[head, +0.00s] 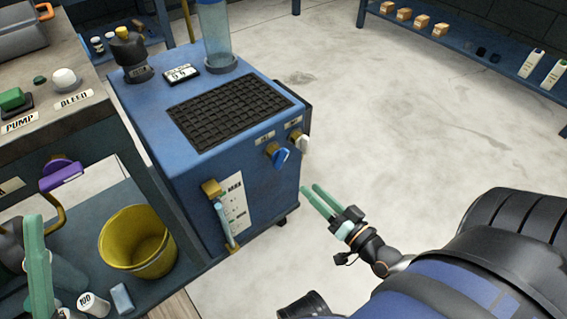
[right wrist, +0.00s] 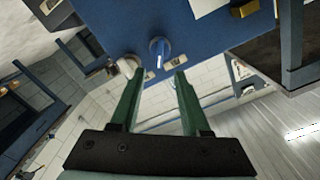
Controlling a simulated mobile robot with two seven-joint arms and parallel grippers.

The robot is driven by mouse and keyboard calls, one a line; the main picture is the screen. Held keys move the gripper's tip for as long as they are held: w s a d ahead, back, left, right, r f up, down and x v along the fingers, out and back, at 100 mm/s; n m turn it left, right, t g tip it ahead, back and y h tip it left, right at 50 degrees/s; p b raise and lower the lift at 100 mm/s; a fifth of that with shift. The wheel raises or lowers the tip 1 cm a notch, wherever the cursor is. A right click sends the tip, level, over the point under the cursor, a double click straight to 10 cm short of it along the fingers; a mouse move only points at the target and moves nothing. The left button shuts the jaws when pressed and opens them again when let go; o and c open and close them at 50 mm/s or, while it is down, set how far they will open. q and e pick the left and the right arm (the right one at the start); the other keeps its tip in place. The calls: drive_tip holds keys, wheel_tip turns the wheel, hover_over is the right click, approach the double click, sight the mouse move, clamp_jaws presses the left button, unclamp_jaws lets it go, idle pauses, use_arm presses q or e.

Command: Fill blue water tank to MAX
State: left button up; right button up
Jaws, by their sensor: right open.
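The blue water tank (head: 270,195) stands left of centre in the head view, with a black grate (head: 228,108) on top. Its front has a sight tube (head: 222,218) beside a scale plate marked MAX (head: 235,195); I cannot read the water level. A blue-handled valve (head: 278,156) and a white-handled one (head: 301,142) sit at the front's right. My right gripper (head: 309,192) is open and empty, apart from the tank. In the right wrist view the blue valve (right wrist: 159,50) lies ahead between the fingertips. My left gripper (head: 39,262) shows partly at lower left; its opening is unclear.
A bench with PUMP (head: 20,122) and BLEED (head: 74,100) labels stands left of the tank. A yellow bucket (head: 138,243) and a purple-handled valve (head: 62,177) are below. A clear cylinder (head: 215,35) stands on the tank.

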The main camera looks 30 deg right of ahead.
sight(284, 162)
drive_tip(key=w, duration=0.3)
drive_tip(key=w+b, duration=0.1)
drive_tip(key=w, duration=0.3)
drive_tip(key=w+b, duration=0.1)
drive_tip(key=w, duration=0.3)
drive_tip(key=shift+w+a, duration=0.2)
drive_tip(key=shift+a, duration=0.2)
drive_tip(key=shift+c, duration=0.3)
clamp_jaws()
